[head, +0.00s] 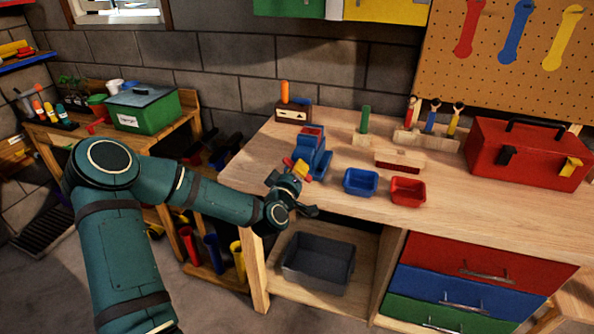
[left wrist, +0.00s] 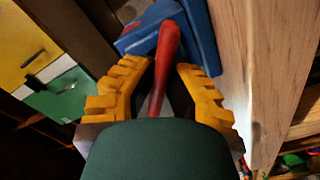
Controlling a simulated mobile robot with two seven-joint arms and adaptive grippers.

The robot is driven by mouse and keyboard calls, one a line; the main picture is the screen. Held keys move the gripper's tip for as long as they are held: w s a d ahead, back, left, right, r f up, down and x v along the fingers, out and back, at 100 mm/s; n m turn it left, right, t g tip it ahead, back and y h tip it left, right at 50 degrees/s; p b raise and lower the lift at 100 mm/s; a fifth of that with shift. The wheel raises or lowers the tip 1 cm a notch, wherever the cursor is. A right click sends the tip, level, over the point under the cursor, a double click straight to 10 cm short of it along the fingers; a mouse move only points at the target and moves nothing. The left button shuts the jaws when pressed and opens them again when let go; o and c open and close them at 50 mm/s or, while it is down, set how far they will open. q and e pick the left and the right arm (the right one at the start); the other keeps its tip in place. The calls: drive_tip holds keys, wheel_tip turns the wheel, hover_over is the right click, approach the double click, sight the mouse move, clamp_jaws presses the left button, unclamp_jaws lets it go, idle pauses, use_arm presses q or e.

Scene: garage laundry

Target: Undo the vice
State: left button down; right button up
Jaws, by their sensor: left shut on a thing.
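The blue vice (head: 312,152) stands at the left front edge of the wooden workbench, with a red part on top. It also shows in the left wrist view (left wrist: 200,30), beyond my fingers. My left gripper (head: 296,167) is at the vice's front left side. In the left wrist view its yellow fingers (left wrist: 163,75) are shut on the red vice handle (left wrist: 168,45), which runs between them. The near end of the handle is hidden behind a dark green part. The opening of the vice jaws cannot be made out. My right gripper is not in view.
Blue bin (head: 361,181) and red bin (head: 407,190) sit right of the vice on the workbench (head: 480,215). A red toolbox (head: 525,153) is farther right. A grey tub (head: 318,263) stands on the shelf below. A green box (head: 143,110) stands on the left bench.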

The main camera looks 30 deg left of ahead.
use_arm(q)
drive_tip(key=n, duration=0.4)
drive_tip(key=shift+r, duration=0.1)
drive_tip(key=n, duration=0.4)
drive_tip(key=shift+a+r+n, duration=0.1)
drive_tip(key=shift+n, duration=0.2)
drive_tip(key=n+p, duration=0.1)
drive_tip(key=n, duration=0.3)
drive_tip(key=shift+n, duration=0.3)
drive_tip(key=shift+r+n+p, duration=0.15)
drive_tip(key=shift+n+p, duration=0.25)
drive_tip(key=shift+n, duration=1.8)
